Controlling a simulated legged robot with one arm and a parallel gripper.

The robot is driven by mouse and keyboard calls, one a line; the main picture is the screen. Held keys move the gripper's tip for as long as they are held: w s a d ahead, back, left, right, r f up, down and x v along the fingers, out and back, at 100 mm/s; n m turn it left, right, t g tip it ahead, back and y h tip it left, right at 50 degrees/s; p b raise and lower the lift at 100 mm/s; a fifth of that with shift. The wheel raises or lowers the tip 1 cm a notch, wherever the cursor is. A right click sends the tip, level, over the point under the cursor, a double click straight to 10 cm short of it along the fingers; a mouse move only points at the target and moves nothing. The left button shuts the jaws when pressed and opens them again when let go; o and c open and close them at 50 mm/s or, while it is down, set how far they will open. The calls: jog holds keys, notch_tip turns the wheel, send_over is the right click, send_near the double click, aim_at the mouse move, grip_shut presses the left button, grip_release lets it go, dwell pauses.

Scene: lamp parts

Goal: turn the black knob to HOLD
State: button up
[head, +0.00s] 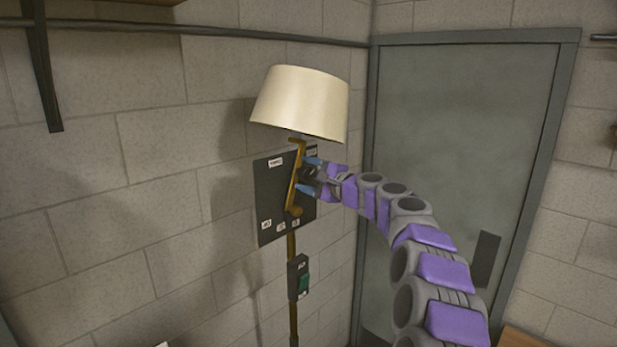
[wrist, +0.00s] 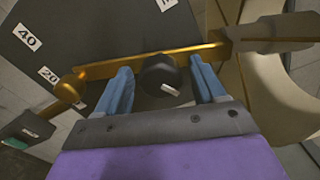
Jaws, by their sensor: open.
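The black knob (wrist: 158,76) with a white pointer mark (wrist: 171,91) sits between the two blue fingers of my gripper (wrist: 160,66) in the wrist view. The fingers are spread, with a gap on each side of the knob. The mark points to the lower right of that view. In the head view my gripper (head: 308,175) is at the dark panel (head: 270,200), beside the brass bar. White labels on the panel include 40 (wrist: 27,37) and 20 (wrist: 48,75). Another label (wrist: 166,4) is cut off at the top; I cannot read HOLD on any label.
A brass bar (head: 295,180) runs along the panel, close to my fingers. A cream lampshade (head: 302,100) is just above. A dark box with a green switch (head: 303,283) is below on the pole. A grey door (head: 460,140) stands to the right.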

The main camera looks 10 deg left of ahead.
jog(key=b+v, duration=0.3)
jog(key=v, duration=1.4)
jog(key=shift+d+f, duration=0.2)
jog(key=s+a+f+n+g+h+b, duration=0.2)
jog(key=s+a+f+n+g+b, duration=0.25)
jog(key=s+f, duration=0.75)
jog(key=s+a+f+n+g+h+b, duration=0.3)
jog(key=s+a+f+n+g+b, duration=0.15)
jog(key=s+f, duration=0.75)
jog(key=s+d+f+g+h+b, duration=0.1)
jog(key=s+d+f+h+b, duration=0.2)
jog(key=s+d+f, duration=0.3)
jog(key=s+d+f+n+g+h+b, duration=0.1)
jog(key=s+d+f+h+b, duration=0.2)
jog(key=s+f, duration=0.6)
jog(key=s+d+f+n+g+h+b, duration=0.1)
jog(key=s+d+f+h+b, duration=0.2)
jog(key=s+d+f, duration=0.4)
jog(key=s+d, duration=0.1)
jog(key=s, duration=0.5)
jog(key=shift+d+f+g, duration=0.3)
jog(key=shift+f+g, duration=0.1)
jog(key=shift+c, duration=0.2)
